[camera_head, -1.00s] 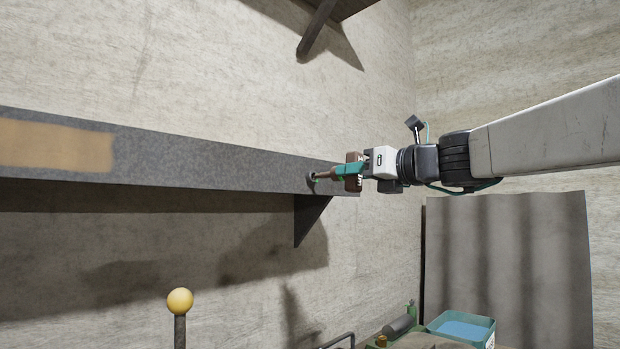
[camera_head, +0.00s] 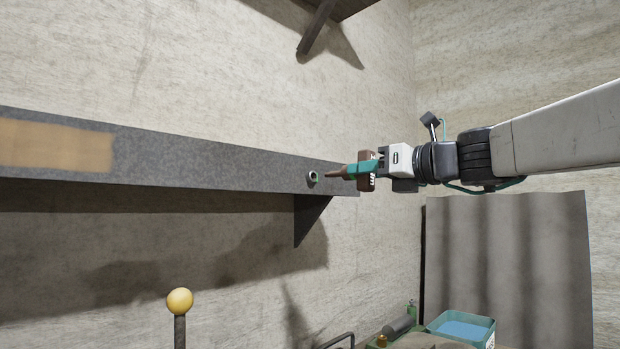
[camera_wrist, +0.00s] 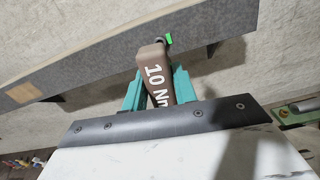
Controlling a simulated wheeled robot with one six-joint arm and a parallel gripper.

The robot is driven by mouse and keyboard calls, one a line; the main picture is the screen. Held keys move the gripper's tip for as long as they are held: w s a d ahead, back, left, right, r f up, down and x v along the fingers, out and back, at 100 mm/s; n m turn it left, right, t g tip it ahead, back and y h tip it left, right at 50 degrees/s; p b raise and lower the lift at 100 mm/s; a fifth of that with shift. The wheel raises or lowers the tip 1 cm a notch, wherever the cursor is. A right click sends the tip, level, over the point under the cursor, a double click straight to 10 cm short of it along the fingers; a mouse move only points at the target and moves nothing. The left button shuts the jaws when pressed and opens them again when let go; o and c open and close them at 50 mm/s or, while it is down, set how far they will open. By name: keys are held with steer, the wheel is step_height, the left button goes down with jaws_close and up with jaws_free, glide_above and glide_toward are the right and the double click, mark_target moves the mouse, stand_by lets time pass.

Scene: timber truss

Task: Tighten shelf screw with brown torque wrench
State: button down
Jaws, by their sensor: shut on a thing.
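The shelf screw (camera_head: 312,177) sticks out of the front edge of the dark grey shelf (camera_head: 220,165), near its right end. My gripper (camera_head: 366,169) is shut on the brown torque wrench (camera_head: 346,172), to the right of the screw. The wrench tip points left at the screw, with a small gap between them. In the wrist view the teal fingers (camera_wrist: 157,90) clasp the brown wrench body (camera_wrist: 153,72), marked "10 N" with the rest cut off. A small green mark (camera_wrist: 168,39) shows near the wrench's far end, where the screw is mostly hidden.
A tan patch (camera_head: 50,144) is on the shelf's left part. A dark bracket (camera_head: 311,215) supports the shelf below the screw. A yellow ball on a post (camera_head: 180,301) stands low in front. A teal bin (camera_head: 462,328) sits at lower right by a grey sheet (camera_head: 508,270).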

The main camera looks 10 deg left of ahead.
steer(key=shift+v, duration=1.2)
steer(key=shift+n, duration=3)
steer(key=n, duration=0.6)
